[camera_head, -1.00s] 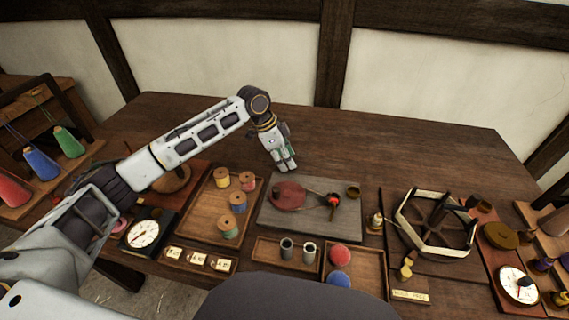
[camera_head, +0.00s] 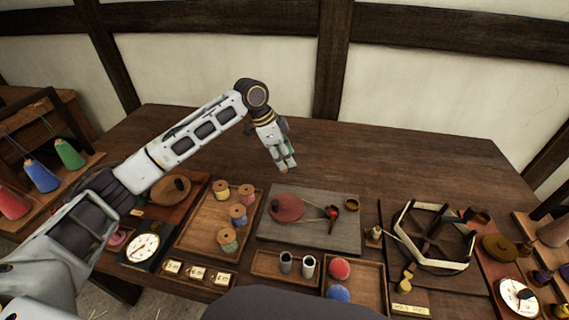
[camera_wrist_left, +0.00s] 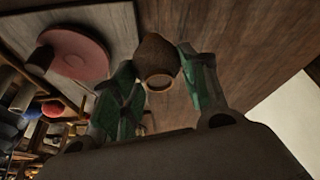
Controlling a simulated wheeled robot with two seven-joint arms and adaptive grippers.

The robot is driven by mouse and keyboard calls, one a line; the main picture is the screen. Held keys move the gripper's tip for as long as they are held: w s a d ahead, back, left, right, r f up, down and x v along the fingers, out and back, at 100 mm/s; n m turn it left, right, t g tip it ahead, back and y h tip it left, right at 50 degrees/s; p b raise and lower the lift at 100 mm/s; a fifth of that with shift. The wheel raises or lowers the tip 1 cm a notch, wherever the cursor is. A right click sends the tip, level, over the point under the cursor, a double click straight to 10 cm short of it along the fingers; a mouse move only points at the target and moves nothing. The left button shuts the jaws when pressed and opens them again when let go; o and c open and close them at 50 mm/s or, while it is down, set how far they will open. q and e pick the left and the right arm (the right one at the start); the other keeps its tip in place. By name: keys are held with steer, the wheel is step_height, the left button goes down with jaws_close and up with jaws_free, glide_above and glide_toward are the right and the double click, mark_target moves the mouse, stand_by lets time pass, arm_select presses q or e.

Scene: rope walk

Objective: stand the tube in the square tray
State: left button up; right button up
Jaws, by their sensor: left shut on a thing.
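Two grey tubes, one (camera_head: 286,262) beside the other (camera_head: 308,266), stand upright in a low wooden tray at the front of the table. The square tray (camera_head: 369,285) is just right of them and holds a red ball (camera_head: 339,269) and a blue ball (camera_head: 338,293). My left gripper (camera_head: 286,165) is above the table behind the grey board. In the left wrist view, its green-padded fingers (camera_wrist_left: 157,85) are shut on a brown rounded thing (camera_wrist_left: 156,58) with a round end; I cannot tell whether it is a tube. My right gripper is not in view.
The grey board (camera_head: 310,238) carries a red disc (camera_head: 287,208) and a small brown pot (camera_head: 351,205). A spool tray (camera_head: 196,232) and a dial (camera_head: 143,248) are left. A pale-rimmed wheel frame (camera_head: 432,238) stands right. The table's back is clear.

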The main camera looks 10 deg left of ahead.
arm_select(q)
step_height(320, 180, up, 4)
steer(key=shift+f, duration=0.2)
steer(key=shift+r, duration=0.15)
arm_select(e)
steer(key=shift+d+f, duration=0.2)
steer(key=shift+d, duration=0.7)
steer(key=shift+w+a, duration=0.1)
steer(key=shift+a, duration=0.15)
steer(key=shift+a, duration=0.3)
